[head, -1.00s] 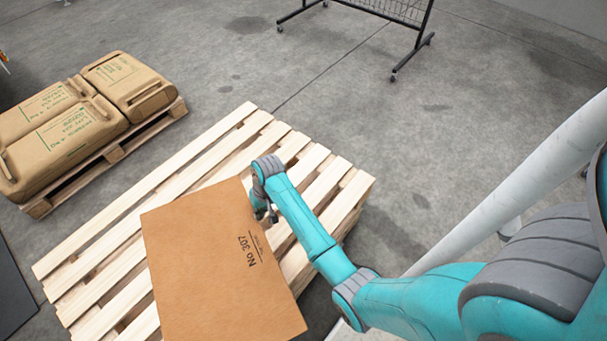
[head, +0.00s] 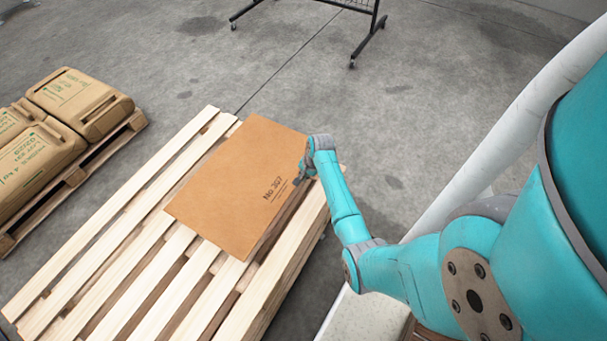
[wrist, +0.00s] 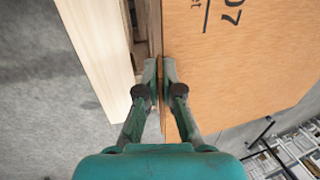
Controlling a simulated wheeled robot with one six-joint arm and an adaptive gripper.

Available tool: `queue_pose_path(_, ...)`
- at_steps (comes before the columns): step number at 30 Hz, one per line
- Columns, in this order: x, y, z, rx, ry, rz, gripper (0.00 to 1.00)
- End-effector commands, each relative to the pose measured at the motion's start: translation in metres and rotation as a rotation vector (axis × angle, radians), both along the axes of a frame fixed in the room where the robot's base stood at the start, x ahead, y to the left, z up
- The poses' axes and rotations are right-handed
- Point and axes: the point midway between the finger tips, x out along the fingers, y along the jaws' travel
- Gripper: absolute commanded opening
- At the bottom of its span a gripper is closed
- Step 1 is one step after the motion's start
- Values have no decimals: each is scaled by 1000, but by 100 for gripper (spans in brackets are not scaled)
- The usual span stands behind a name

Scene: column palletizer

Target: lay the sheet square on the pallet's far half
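The brown cardboard sheet (head: 235,185), marked "No 307", is over the far half of the wooden pallet (head: 120,270). Its sides run roughly parallel to the pallet's slats and far edge. Its far corner shows slightly past the pallet's far edge; I cannot tell whether it overhangs or is held a little above the slats. My gripper (head: 302,178) is at the sheet's right edge, near the printing. In the wrist view, the fingers (wrist: 160,64) are close together at the edge of the sheet (wrist: 235,60), one on each side, pinching it.
A second pallet (head: 75,178) with brown sacks (head: 80,98) stands at the left. A black wheeled rack (head: 368,40) stands on the floor at the back.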

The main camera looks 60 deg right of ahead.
Motion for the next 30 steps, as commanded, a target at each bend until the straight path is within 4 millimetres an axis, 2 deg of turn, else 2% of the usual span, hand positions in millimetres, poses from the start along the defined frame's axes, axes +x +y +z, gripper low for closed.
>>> queue_pose_path(18,1,0,-61,1,0,2,0)
queue_pose_path(30,1,0,-74,-1,-1,3,0)
